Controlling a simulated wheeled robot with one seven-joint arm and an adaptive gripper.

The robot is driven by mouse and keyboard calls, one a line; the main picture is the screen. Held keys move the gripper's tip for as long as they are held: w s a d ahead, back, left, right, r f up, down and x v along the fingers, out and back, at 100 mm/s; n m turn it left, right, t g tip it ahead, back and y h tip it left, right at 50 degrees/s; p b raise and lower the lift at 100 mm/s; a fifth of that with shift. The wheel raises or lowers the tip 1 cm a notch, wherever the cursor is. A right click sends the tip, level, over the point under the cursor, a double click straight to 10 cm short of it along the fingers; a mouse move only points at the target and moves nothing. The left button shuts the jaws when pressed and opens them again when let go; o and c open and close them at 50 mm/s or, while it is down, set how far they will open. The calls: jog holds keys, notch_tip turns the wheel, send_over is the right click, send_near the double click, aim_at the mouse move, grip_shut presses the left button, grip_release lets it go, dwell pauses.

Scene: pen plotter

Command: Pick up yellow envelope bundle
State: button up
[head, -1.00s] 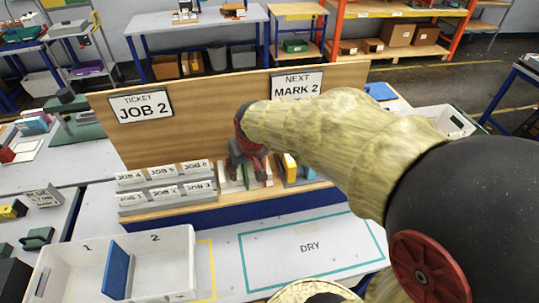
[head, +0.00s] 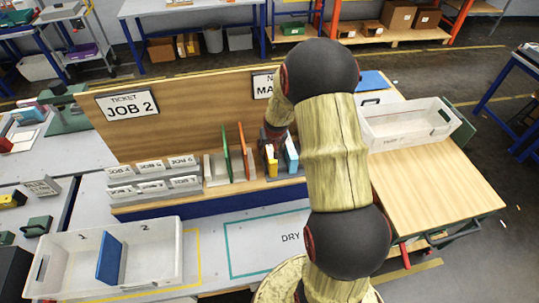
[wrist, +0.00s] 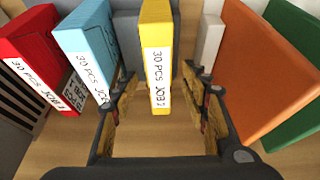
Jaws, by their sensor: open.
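The yellow envelope bundle (wrist: 156,50) stands upright in the wrist view, its white label reading "30 PCS JOB 2" facing me. My gripper (wrist: 160,84) is open, with one finger on each side of the yellow bundle's line; I cannot tell whether the fingers touch it. In the head view the yellow bundle (head: 271,160) stands in the rack, just below my wrist, whose fingers are hidden there. A light blue bundle (wrist: 88,45) and a red bundle (wrist: 45,60) stand to its left in the wrist view.
An orange panel (wrist: 265,65) and a green panel (wrist: 303,75) stand to the right in the wrist view, with a small white block (wrist: 211,38) nearer. In the head view, a white two-compartment bin (head: 155,262) sits front left, and a white tray (head: 405,130) is at right.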

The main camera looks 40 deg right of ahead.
jog(key=shift+x, duration=2.2)
jog(key=c, duration=1.2)
grip_shut()
